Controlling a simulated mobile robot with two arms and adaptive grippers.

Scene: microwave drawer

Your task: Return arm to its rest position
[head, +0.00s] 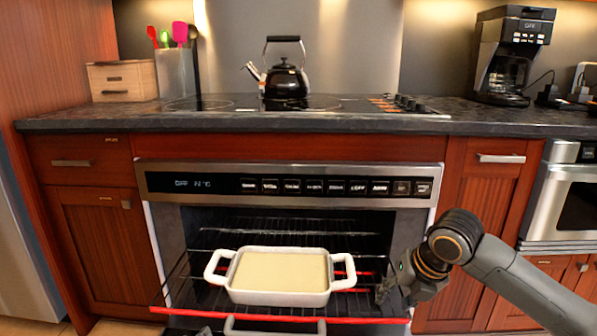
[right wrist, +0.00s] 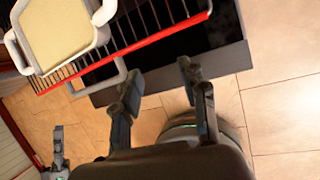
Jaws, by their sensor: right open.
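My right arm (head: 488,262) comes in from the right in the head view. My right gripper (head: 388,290) is beside the right end of the oven rack, apart from the white dish. In the right wrist view its two fingers (right wrist: 160,88) are spread with nothing between them, over the dark oven door and floor. A white baking dish (head: 280,297) with pale yellow contents sits on the pulled-out rack; it also shows in the right wrist view (right wrist: 92,45). In the right wrist view, a grey gripper-like part shows at the lower left; I cannot tell if it is my left gripper.
The oven (head: 290,185) is open, with its wire rack (head: 185,292) and red front bar (head: 205,314) sticking out. The dark counter (head: 75,121) runs above, with a kettle (head: 286,80) and a coffee maker (head: 511,60). Tiled floor (right wrist: 280,95) is clear beside the oven door.

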